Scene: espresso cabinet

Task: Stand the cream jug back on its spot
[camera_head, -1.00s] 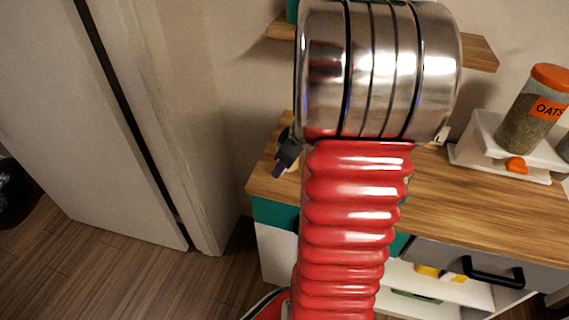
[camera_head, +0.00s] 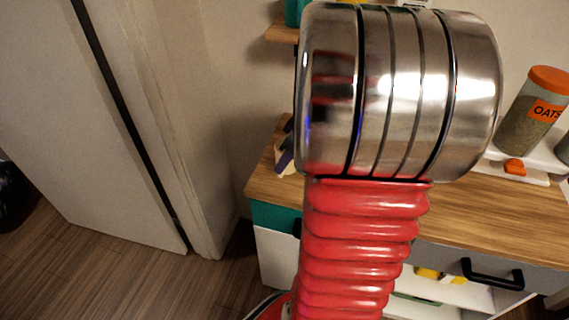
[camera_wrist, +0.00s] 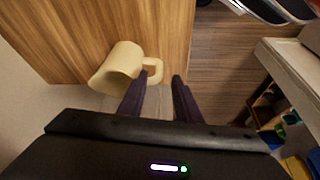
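The cream jug (camera_wrist: 122,62) is at the upper left of the wrist view, over the wooden counter top (camera_wrist: 60,40). Its open mouth faces the lower left of the picture and its handle (camera_wrist: 153,70) points right. I cannot tell whether it stands or lies. My gripper (camera_wrist: 160,80) is open, with two dark purple fingers apart. The left fingertip is at the handle, and I cannot tell whether it touches. In the head view a little of the jug (camera_head: 282,166) shows beside a dark finger (camera_head: 287,153); my arm hides the rest.
A jar labelled oats (camera_head: 532,110) stands on a white stand at the right of the counter. A shelf (camera_head: 281,33) is on the wall above. A drawer with a black handle (camera_head: 492,274) is below the counter. The counter's front right is clear.

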